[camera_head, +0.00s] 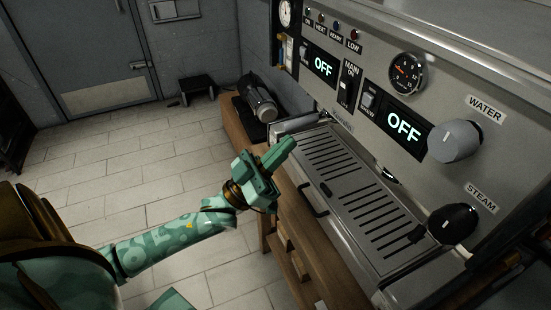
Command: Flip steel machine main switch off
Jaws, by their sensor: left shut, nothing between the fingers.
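The steel machine (465,75) fills the right side of the view, its front panel facing left. The main switch (346,87), a black rocker under a "MAIN ON" label, sits on the panel between two displays. The left display (323,66) and the right display (403,126) both read OFF. My left gripper (289,147) is shut and empty. It is in front of the machine, near the drip tray's left end, lower than the switch and apart from it in the picture. My right gripper is not in view.
The slotted drip tray (350,190) lies below the panel. A grey water knob (455,141) and a black steam knob (452,223) stick out at the right. A dark cylindrical device (259,98) stands on the wooden counter. The tiled floor (150,170) is open at left.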

